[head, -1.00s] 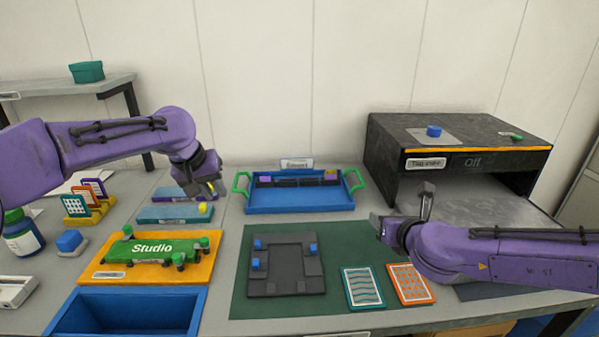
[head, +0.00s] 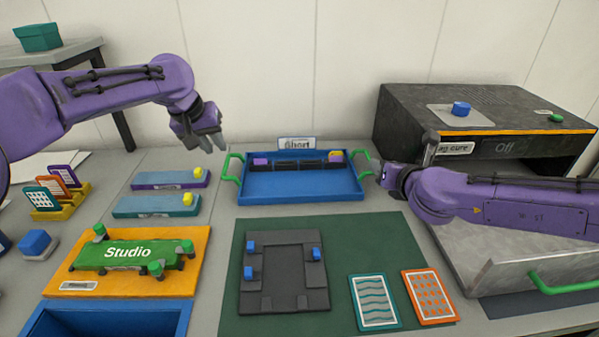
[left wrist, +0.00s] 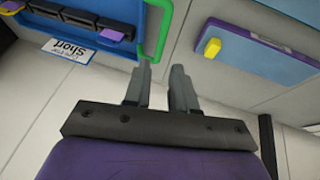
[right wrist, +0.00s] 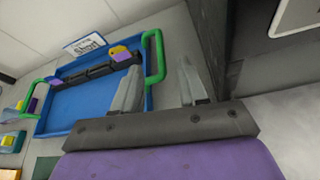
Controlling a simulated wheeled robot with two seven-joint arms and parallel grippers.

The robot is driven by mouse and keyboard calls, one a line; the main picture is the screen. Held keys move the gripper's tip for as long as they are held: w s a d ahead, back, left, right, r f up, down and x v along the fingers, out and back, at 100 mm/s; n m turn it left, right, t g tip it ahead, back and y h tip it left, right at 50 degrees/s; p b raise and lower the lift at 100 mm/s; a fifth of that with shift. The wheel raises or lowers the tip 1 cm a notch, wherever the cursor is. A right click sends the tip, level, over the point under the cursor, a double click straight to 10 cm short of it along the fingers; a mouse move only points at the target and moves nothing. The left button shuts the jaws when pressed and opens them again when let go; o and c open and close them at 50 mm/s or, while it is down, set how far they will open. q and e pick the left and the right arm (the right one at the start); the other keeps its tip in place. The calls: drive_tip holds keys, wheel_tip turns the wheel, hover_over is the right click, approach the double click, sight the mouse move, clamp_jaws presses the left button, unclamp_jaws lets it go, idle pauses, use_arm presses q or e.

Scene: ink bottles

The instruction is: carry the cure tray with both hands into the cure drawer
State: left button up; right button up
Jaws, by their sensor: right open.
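The cure tray (head: 300,190) is a blue tray with a green handle at each end, standing flat at the back middle. It holds a black segmented bar (head: 298,166) with purple and yellow pieces at its ends. My left gripper (head: 213,143) is open and empty, above and behind the left handle (head: 231,168). My right gripper (head: 377,172) is open beside the right handle (head: 371,166); in the right wrist view this handle (right wrist: 158,58) is near one fingertip, not clearly between the fingers. The cure drawer (head: 455,250) is pulled out at the right, with a green handle (head: 565,287); my right arm partly hides it.
The black cure box (head: 480,105) stands behind the drawer, its display reading Off. A green mat (head: 345,245) with a dark jig (head: 284,285) and two cards lies in front of the tray. Teal and purple slabs (head: 155,205) lie to the left. A "Short" sign (head: 297,143) stands behind the tray.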

sight(227, 160)
use_arm(q)
drive_tip(key=x, duration=0.8)
drive_tip(key=shift+w+d+f, duration=0.1)
drive_tip(key=shift+w+f, duration=0.1)
drive_tip(key=shift+f, duration=0.15)
use_arm(e)
drive_tip(key=x, duration=0.9)
use_arm(q)
drive_tip(key=c, duration=0.4)
use_arm(e)
drive_tip(key=c, duration=0.3)
use_arm(q)
clamp_jaws()
use_arm(e)
clamp_jaws()
use_arm(q)
drive_tip(key=shift+r, duration=0.1)
use_arm(e)
drive_tip(key=shift+r, duration=0.15)
